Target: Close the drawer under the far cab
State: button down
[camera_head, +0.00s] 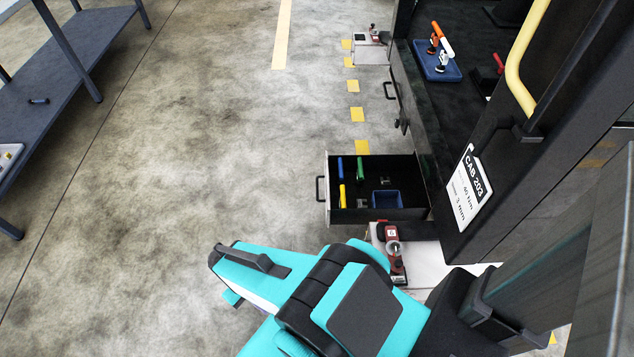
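An open drawer (337,215) with a dark inside and pale walls juts left from the dark cab trolley, at the middle right. Its dark handle (320,190) is on its left front. Inside lie blue, yellow and green tools and a small blue bin (387,199).
The CAB 203 sign (465,188) and a yellow grab bar (522,60) are at right. A red and grey tool (392,252) lies on a pale surface before the drawer. A blue tray (436,68) sits farther back. A bench (62,70) stands left; the floor between is clear.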

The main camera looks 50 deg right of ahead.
aim_at(404, 172)
jog(key=z, duration=0.15)
jog(key=i, duration=0.95)
jog(key=u, duration=0.05)
